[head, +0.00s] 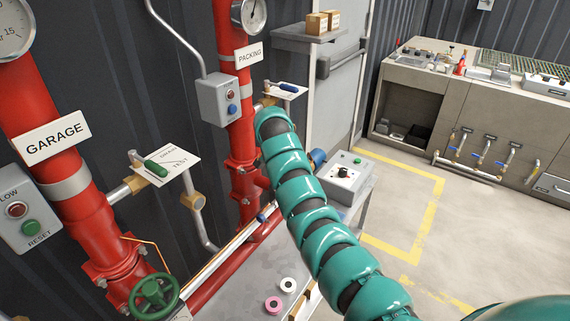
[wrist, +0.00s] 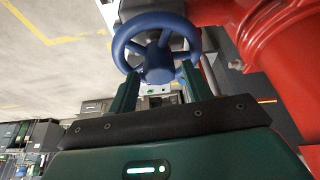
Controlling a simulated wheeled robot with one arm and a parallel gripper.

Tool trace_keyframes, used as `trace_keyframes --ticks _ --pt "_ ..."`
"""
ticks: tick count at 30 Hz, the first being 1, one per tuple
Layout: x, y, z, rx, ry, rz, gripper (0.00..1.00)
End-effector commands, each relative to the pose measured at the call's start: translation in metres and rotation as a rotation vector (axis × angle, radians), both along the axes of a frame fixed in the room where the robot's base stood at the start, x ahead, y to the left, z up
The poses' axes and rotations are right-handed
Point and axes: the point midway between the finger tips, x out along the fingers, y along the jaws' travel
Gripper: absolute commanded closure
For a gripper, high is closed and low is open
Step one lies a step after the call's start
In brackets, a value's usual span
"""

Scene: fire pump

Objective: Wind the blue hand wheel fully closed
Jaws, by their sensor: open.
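The blue hand wheel (wrist: 158,61) fills the upper middle of the wrist view, its rim, spokes and hub showing. A small blue part that looks like its rim (head: 318,157) shows in the head view, mostly hidden behind my arm. My gripper (wrist: 159,74) is open, with one dark green finger on each side of the hub, at the near part of the rim. I cannot tell whether the fingers touch the wheel. In the head view my gripper is hidden behind my arm.
Red pipe (wrist: 280,40) runs close on the right of the wheel in the wrist view. In the head view, a green hand wheel (head: 155,296) is at the lower left, and a grey control box (head: 345,178) stands right of my arm. Open floor (head: 480,230) lies to the right.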

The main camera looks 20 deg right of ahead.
Motion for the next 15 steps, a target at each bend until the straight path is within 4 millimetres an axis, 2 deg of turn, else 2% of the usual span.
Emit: trace_keyframes --ticks 15 --pt "-0.0011 -0.0051 -0.0004 0.0 -0.004 0.579 0.5"
